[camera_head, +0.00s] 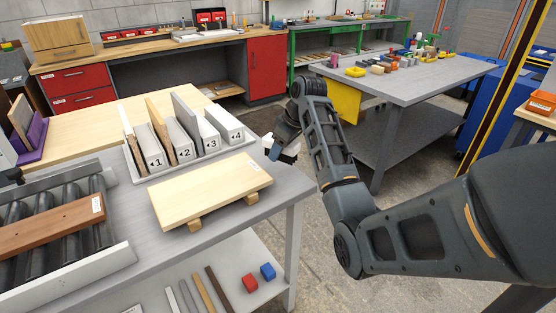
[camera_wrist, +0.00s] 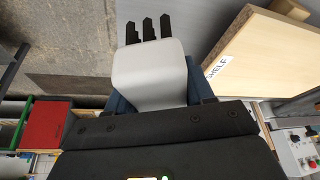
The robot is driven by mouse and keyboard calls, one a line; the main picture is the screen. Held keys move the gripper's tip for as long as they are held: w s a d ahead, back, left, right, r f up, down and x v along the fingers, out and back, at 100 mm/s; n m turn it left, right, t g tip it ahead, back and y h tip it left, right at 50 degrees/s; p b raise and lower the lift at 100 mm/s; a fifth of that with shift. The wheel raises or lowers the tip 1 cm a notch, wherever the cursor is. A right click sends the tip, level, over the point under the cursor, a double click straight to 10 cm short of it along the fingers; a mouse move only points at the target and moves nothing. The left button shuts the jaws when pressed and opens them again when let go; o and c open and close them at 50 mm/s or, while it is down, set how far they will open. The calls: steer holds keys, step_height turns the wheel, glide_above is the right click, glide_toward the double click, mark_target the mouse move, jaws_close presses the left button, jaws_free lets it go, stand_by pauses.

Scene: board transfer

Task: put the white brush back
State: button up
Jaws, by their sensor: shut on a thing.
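The white brush (camera_wrist: 150,72) is between the blue fingers of my gripper (camera_wrist: 155,88) in the wrist view. It has a smooth white body, and several dark prongs or bristle tufts stick out from its far end. My gripper is shut on it. The arm and fingers hide most of the brush there. I cannot make out an empty holder for the brush.
A pale board (camera_head: 212,188) lies on wooden blocks on the grey table (camera_head: 170,250), close left of my gripper. Behind it stands a rack (camera_head: 160,170) of upright boards, numbered 1 to 4. A brown board (camera_head: 50,226) lies on rollers at left. Another table (camera_head: 430,85) stands behind right.

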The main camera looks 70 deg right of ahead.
mark_target(292, 144)
steer(key=shift+w+a+f, duration=0.1)
steer(key=shift+w+f, duration=0.1)
steer(key=shift+w, duration=0.1)
steer(key=shift+f, duration=0.25)
steer(key=shift+f+p, duration=0.3)
steer(key=shift+f, duration=1.5)
steer(key=shift+f, duration=0.1)
steer(key=o, duration=0.9)
steer(key=shift+o, duration=0.2)
steer(key=v, duration=1.2)
steer(key=shift+a+b, duration=0.1)
steer(key=shift+b, duration=0.3)
